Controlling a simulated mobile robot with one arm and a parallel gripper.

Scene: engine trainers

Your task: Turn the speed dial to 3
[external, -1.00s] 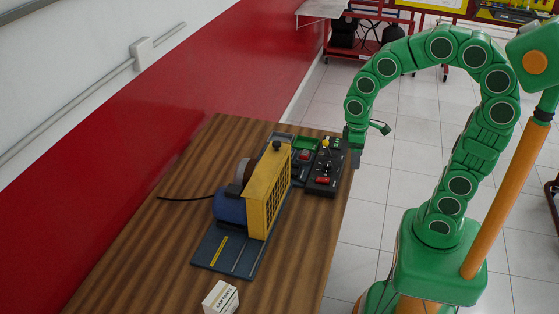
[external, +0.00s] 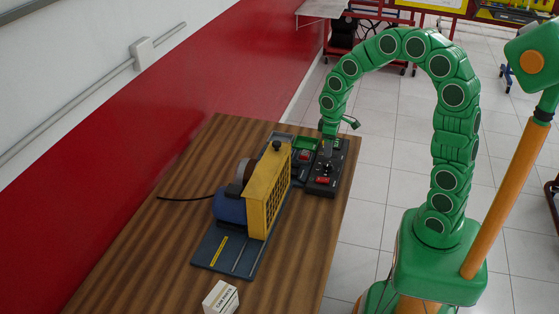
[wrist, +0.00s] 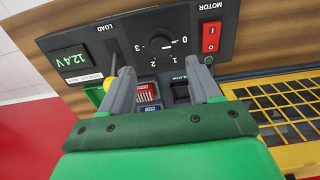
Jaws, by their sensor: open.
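The black speed dial (wrist: 162,48) shows in the wrist view on a dark control panel (wrist: 232,14), ringed by the marks 0, 1, 2 and 3. I cannot tell which mark its pointer faces. In the external view the panel (external: 318,191) sits near the table's right edge. My gripper (wrist: 159,68) is open, its two grey fingers spread on either side below the dial in the picture, with nothing between them. In the external view my gripper (external: 329,135) hangs over the panel's far end. Whether a finger touches the panel is unclear.
A red MOTOR switch (wrist: 211,37) is right of the dial. A LOAD lever (wrist: 113,62) stands close to the left finger, and a green 12.4V display (wrist: 72,58) lies left of it. A yellow grille guard (external: 268,190) and white box (external: 221,298) are on the table.

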